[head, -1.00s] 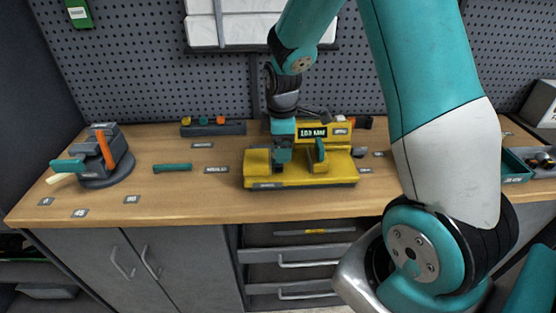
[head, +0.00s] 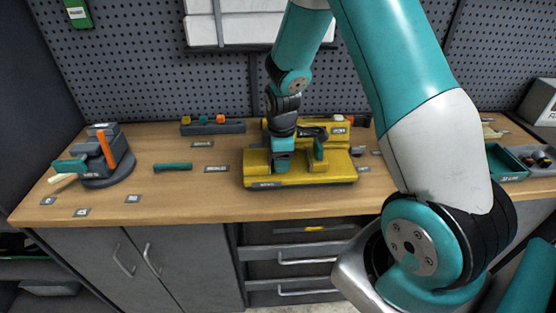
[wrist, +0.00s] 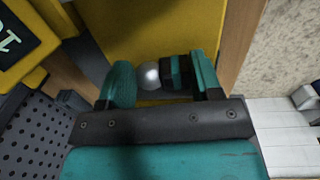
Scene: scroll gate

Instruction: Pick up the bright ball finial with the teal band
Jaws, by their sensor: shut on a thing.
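The bright silver ball finial (wrist: 150,75) shows in the wrist view, with a dark stem and a teal band (wrist: 175,71) on its right side. My gripper (wrist: 161,75) is shut on it, with one teal finger by the ball and the other by the banded end. In the head view my gripper (head: 282,168) is low over the left part of the yellow machine (head: 330,177). The finial is hidden there by my gripper. I cannot tell whether the finial still touches the yellow surface.
A grey clamp-like device (head: 100,160) is at the left, a teal bar (head: 172,166) lies on the wooden bench (head: 180,205), and a teal tray (head: 505,162) is at the right. The bench front is mostly clear.

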